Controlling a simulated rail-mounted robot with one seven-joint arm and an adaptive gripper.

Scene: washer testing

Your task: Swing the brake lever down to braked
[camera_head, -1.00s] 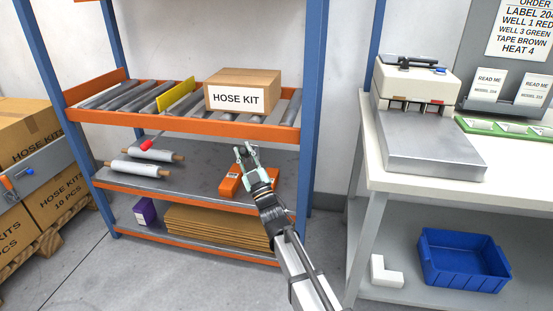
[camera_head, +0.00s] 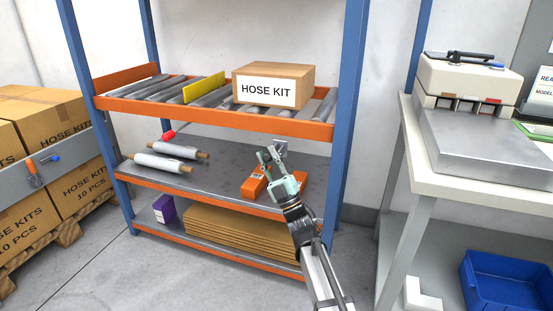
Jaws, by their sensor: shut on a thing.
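A red knob (camera_head: 168,134) shows at the left end of the middle shelf, just under the orange roller rail. It looks like the end of the brake lever; the rod is hardly visible now, so I cannot tell its angle. My gripper (camera_head: 272,153) is well to the right of the knob and apart from it, in front of the middle shelf's right part. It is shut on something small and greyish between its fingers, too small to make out.
A HOSE KIT box (camera_head: 272,86) and a yellow plate (camera_head: 204,87) are on the roller shelf (camera_head: 211,119). White film rolls (camera_head: 165,162) and orange boxes (camera_head: 256,186) lie on the middle shelf. A blue post (camera_head: 350,110) and white bench (camera_head: 408,140) stand to the right.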

